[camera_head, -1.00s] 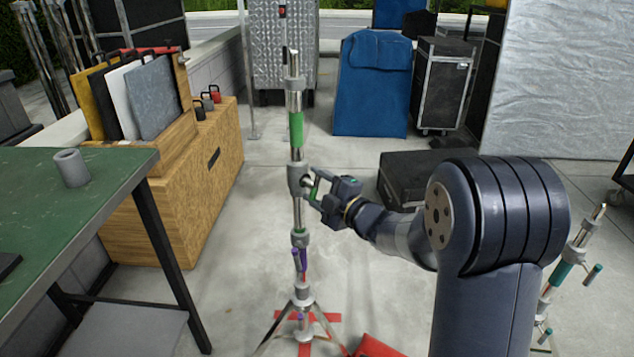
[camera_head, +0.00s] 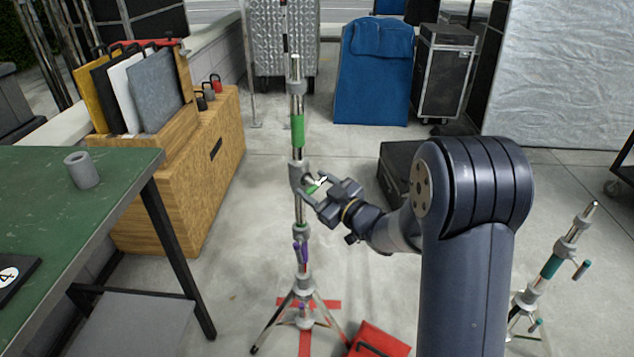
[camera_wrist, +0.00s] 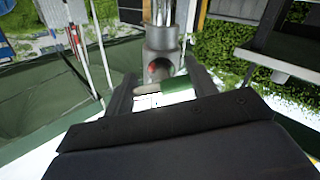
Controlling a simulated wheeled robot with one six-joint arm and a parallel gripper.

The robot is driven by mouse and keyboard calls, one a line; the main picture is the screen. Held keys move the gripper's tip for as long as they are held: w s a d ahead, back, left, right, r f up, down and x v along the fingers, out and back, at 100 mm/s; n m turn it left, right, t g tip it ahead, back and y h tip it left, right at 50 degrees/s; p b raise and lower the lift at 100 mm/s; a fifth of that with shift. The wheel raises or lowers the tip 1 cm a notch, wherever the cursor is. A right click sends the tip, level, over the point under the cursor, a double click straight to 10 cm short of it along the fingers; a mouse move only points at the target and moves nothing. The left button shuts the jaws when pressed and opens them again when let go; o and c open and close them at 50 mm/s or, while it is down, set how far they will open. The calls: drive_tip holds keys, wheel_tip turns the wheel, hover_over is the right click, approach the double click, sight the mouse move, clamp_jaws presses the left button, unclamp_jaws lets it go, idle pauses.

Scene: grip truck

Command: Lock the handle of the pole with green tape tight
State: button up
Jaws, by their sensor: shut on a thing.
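The pole with green tape (camera_head: 297,130) stands upright on a tripod in the middle of the head view. A grey collar (camera_head: 297,176) sits below the tape and carries a handle with a green grip (camera_head: 314,187). My gripper (camera_head: 316,192) is at this handle, to the right of the pole. In the wrist view the collar (camera_wrist: 161,55) is ahead, and the green handle (camera_wrist: 178,87) lies crosswise between the two dark fingers. My gripper is shut on the handle. How tight the handle is cannot be told.
A green-topped table (camera_head: 120,185) stands at the left, with a wooden crate (camera_head: 190,185) behind it. A second stand with teal tape (camera_head: 550,266) is at the right. A red bag (camera_head: 380,341) lies near the tripod's feet. A black case (camera_head: 398,168) is behind my arm.

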drive_tip(key=shift+m, duration=0.6)
drive_tip(key=shift+p, duration=0.3)
drive_tip(key=o, duration=1)
drive_tip(key=shift+s, duration=0.1)
drive_tip(key=p+v, duration=0.1)
drive_tip(key=v, duration=0.9)
drive_tip(key=shift+s+d, duration=0.2)
drive_tip(key=shift+s, duration=0.05)
